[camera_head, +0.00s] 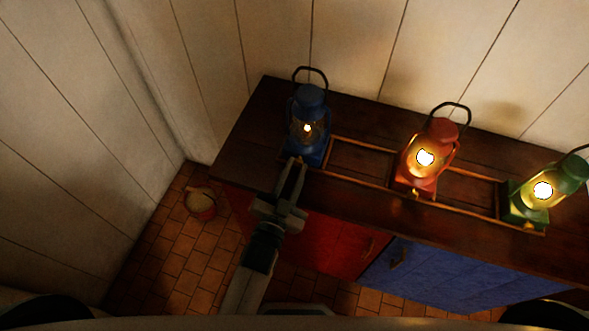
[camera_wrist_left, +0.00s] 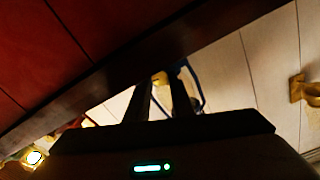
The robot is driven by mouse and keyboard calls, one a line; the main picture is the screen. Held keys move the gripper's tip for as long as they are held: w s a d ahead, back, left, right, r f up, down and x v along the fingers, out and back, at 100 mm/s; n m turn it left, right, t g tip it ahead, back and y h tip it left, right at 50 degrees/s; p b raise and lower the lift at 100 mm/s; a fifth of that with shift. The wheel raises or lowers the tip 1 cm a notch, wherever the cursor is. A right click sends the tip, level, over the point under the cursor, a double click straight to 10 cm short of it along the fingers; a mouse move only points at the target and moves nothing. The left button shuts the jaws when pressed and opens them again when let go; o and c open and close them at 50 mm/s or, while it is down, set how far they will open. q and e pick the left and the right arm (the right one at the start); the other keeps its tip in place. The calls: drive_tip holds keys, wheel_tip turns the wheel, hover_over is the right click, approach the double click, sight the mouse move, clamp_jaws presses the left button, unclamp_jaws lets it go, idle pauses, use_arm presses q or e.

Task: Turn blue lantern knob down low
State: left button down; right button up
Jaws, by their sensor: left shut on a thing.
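The blue lantern (camera_head: 308,105) stands upright at the left end of the wooden counter, with a small, dim flame behind its glass. My left gripper (camera_head: 295,165) reaches up to the front of its base and is shut on the lantern's small brass knob (camera_head: 297,160). In the left wrist view the brass knob (camera_wrist_left: 160,77) shows between the two dark fingers (camera_wrist_left: 163,85), with part of the blue lantern behind it. The fingers hide much of the knob. My right gripper is not in view.
A red lantern (camera_head: 432,145) and a green lantern (camera_head: 570,172), both brightly lit, stand farther right on the counter (camera_head: 262,110). A low wooden rail (camera_head: 360,174) runs between the lanterns. Red (camera_head: 325,243) and blue (camera_head: 440,275) cabinet doors are below. A small bucket (camera_head: 200,203) sits on the tiled floor.

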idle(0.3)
use_arm(q)
drive_tip(key=c, duration=1.5)
unclamp_jaws()
drive_tip(key=shift+c, duration=0.2)
drive_tip(key=shift+s, duration=0.1)
drive_tip(key=shift+s+a+f, duration=0.1)
drive_tip(key=shift+s+a, duration=0.1)
drive_tip(key=shift+s, duration=0.35)
drive_tip(key=b+v, duration=0.4)
drive_tip(key=v, duration=1.2)
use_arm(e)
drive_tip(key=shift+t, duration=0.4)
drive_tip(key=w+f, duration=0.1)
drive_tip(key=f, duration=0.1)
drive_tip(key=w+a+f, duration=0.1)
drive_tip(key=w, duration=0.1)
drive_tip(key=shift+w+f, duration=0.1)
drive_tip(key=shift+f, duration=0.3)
